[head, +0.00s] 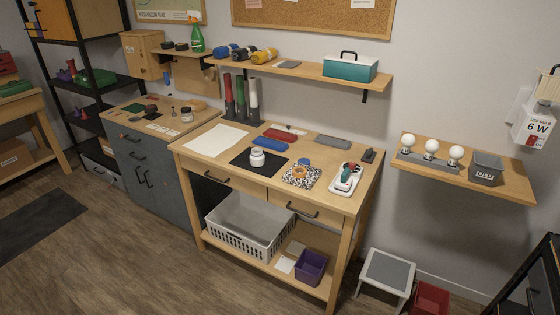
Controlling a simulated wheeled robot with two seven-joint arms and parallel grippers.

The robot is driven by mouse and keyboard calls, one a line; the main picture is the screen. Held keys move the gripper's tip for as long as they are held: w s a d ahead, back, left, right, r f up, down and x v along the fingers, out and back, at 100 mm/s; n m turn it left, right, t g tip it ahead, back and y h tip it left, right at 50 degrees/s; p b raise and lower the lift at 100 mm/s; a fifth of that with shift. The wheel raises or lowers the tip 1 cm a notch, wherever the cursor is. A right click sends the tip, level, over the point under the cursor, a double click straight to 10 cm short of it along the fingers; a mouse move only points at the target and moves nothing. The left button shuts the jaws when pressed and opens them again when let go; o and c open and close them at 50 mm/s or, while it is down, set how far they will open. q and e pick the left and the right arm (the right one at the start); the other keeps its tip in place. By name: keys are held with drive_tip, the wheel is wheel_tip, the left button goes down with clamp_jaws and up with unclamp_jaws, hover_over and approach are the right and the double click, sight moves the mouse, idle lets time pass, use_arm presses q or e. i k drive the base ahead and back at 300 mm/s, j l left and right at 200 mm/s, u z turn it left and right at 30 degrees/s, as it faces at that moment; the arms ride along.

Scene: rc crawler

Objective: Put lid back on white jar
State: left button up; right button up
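A small round blue piece (304,162) lies to the right of the jar, behind a black-and-white patterned square (315,180). I cannot tell whether the blue piece is a lid. Neither of my grippers is in view.
An orange ring-like object (299,172) sits on the patterned square. A white tray (344,178) with a green-and-red item lies at right. A blue bar (270,146) and a grey block (332,142) lie behind. White paper (216,137) covers the left. Free floor lies in front.

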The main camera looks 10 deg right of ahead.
sight(257, 156)
drive_tip(key=i+j+z, duration=0.15)
drive_tip(key=z, duration=0.25)
drive_tip(key=i+j+z, duration=0.15)
drive_tip(key=j+z, duration=0.15)
drive_tip(key=z, duration=0.15)
drive_tip(key=i+j, duration=0.15)
drive_tip(key=j, duration=0.3)
drive_tip(key=i+j+z, duration=0.15)
drive_tip(key=j, duration=0.35)
drive_tip(key=i+j, duration=0.15)
drive_tip(key=j, duration=0.3)
drive_tip(key=i+j+z, duration=0.1)
drive_tip(key=j, duration=0.4)
drive_tip(key=i+j, duration=0.15)
drive_tip(key=j, duration=0.35)
drive_tip(key=i+j+z, duration=0.15)
drive_tip(key=j, duration=0.35)
